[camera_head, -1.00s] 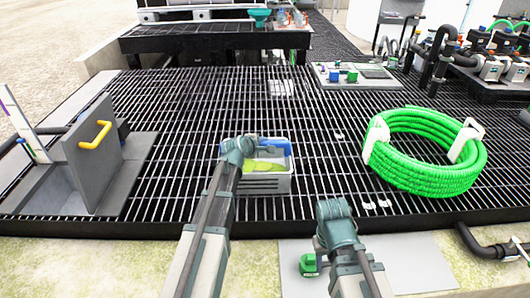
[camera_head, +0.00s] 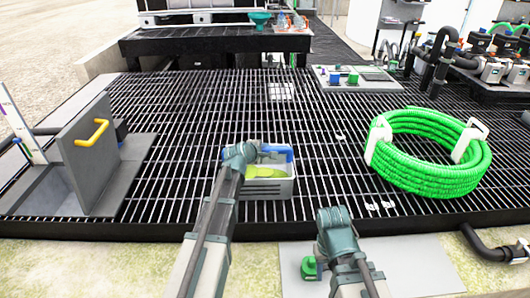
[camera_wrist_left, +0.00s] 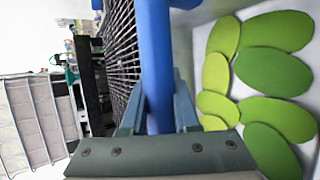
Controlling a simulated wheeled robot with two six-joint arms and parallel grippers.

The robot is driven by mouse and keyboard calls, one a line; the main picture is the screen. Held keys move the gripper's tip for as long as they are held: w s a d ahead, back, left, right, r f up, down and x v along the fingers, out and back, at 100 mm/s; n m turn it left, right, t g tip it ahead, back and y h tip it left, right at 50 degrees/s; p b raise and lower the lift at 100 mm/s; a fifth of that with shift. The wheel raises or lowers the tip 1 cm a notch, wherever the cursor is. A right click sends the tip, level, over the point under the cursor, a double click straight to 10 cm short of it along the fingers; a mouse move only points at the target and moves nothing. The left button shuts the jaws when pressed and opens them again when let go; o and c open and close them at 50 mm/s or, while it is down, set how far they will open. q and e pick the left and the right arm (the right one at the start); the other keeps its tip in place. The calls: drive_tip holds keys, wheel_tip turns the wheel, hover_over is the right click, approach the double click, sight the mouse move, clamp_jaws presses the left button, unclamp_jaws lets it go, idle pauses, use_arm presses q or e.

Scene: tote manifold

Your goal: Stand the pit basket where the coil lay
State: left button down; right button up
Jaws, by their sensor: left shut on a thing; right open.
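The pit basket (camera_head: 265,188) is a grey open crate with a blue handle (camera_wrist_left: 156,60). Several flat green leaf-like pieces (camera_wrist_left: 270,75) lie inside it. My left gripper (camera_head: 242,153) is shut on the handle, and its fingers flank the handle in the left wrist view (camera_wrist_left: 158,115). I cannot tell whether the basket touches the grating. The coil (camera_head: 430,175) is a bright green ribbed hose with white straps, lying on the grating at right. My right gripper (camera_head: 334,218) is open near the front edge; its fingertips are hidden.
A raised grey hatch (camera_head: 92,165) with a yellow handle stands over an opening at left. A grey panel with coloured blocks (camera_head: 352,78) lies behind the coil. Pumps and black pipes (camera_head: 490,62) are at back right.

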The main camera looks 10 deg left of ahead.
use_arm(q)
drive_tip(key=shift+f, duration=0.15)
drive_tip(key=c, duration=0.7)
unclamp_jaws()
drive_tip(key=shift+o, duration=0.2)
drive_tip(key=shift+s+r+p, duration=0.25)
drive_tip(key=shift+r+p, duration=0.05)
drive_tip(key=shift+r, duration=0.1)
drive_tip(key=p+v, duration=0.5)
drive_tip(key=v, duration=0.6)
drive_tip(key=shift+s+a+p, duration=0.15)
drive_tip(key=shift+p, duration=0.2)
